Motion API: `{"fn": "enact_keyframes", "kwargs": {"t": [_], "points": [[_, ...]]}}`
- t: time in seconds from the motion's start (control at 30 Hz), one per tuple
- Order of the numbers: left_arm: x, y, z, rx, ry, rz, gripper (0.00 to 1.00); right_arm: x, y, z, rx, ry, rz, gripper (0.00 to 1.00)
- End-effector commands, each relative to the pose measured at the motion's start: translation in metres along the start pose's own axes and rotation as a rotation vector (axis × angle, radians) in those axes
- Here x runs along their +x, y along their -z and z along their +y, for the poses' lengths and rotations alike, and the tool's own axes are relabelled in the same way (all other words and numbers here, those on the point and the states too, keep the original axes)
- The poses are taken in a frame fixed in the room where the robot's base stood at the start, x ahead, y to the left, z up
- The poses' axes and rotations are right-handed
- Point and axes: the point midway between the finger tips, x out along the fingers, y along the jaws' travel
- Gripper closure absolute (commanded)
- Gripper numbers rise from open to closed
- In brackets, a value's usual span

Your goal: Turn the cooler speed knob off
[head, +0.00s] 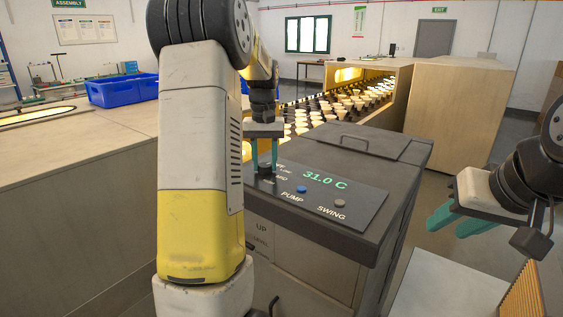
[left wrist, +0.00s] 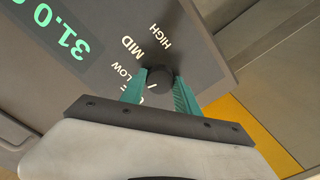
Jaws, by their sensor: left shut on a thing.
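The cooler (head: 330,225) is a dark grey box with a sloping control panel that reads 31.0 C. Its black speed knob (left wrist: 160,80) sits among the labels HIGH, MID, LOW and a partly hidden one in the left wrist view. My left gripper (left wrist: 158,88) is shut on the knob, with a teal finger on either side. In the head view my left gripper (head: 264,160) points down at the knob (head: 265,168). A light mark on the knob shows, but my finger partly covers the labels near it. My right gripper (head: 462,222) is open and empty, right of the cooler.
On the panel, a blue PUMP button (head: 302,189) and a grey SWING button (head: 340,203) lie right of the knob. Behind the cooler is a conveyor (head: 330,108) with many bulbs. A blue crate (head: 122,90) stands on the left bench (head: 70,140).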

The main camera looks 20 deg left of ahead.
Motion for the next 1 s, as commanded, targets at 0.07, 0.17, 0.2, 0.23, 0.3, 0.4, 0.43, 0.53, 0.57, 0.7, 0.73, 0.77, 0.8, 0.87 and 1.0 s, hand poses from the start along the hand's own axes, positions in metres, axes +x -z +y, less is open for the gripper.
{"fn": "enact_keyframes", "kwargs": {"t": [0.07,0.17,0.2,0.23,0.3,0.4,0.43,0.53,0.57,0.7,0.73,0.77,0.8,0.87,1.0], "points": [[-0.0013,0.0011,0.0004,-0.063,0.0,0.005,1.0,0.0,0.0,0.0,0.0,0.0,0.0,0.64],[-0.0013,0.0011,0.0006,-0.137,0.0,0.005,1.0,0.0,0.0,0.0,0.0,0.0,0.0,0.64],[-0.0014,0.0012,0.0005,-0.164,0.0,0.005,1.0,0.0,0.0,0.0,0.0,0.0,0.0,0.64],[-0.0014,0.0012,0.0004,-0.184,0.0,0.005,1.0,0.0,0.0,0.0,0.0,0.0,0.0,0.64],[-0.0013,0.0013,0.0002,-0.225,-0.001,0.005,1.0,0.0,0.0,0.0,0.0,0.0,0.0,0.64],[-0.0014,0.0013,0.0002,-0.272,-0.001,0.005,1.0,0.0,0.0,0.0,0.0,0.0,0.0,0.64],[-0.0014,0.0014,0.0002,-0.284,-0.001,0.006,1.0,0.0,0.0,0.0,0.0,0.0,0.0,0.64],[-0.0015,0.0014,0.0005,-0.315,-0.001,0.006,1.0,0.0,0.0,0.0,0.0,0.0,0.0,0.64],[-0.0015,0.0014,0.0005,-0.322,-0.001,0.006,1.0,0.0,0.0,0.0,0.0,0.0,0.0,0.64],[-0.0015,0.0014,0.0007,-0.344,-0.002,0.006,1.0,0.0,0.0,0.0,0.0,0.0,0.0,0.64],[-0.0015,0.0015,0.0007,-0.347,-0.002,0.006,1.0,0.0,0.0,0.0,0.0,0.0,0.0,0.64],[-0.0015,0.0015,0.0007,-0.349,-0.002,0.006,1.0,0.0,0.0,0.0,0.0,0.0,0.0,0.64],[-0.0016,0.0015,0.0007,-0.351,-0.002,0.006,1.0,0.0,0.0,0.0,0.0,0.0,0.0,0.64],[-0.0016,0.0015,0.0007,-0.352,-0.002,0.006,1.0,0.0,0.0,0.0,0.0,0.0,0.0,0.64],[-0.0016,0.0015,0.0006,-0.352,-0.002,0.006,1.0,0.0,0.0,0.0,0.0,0.0,0.0,0.64]]}}
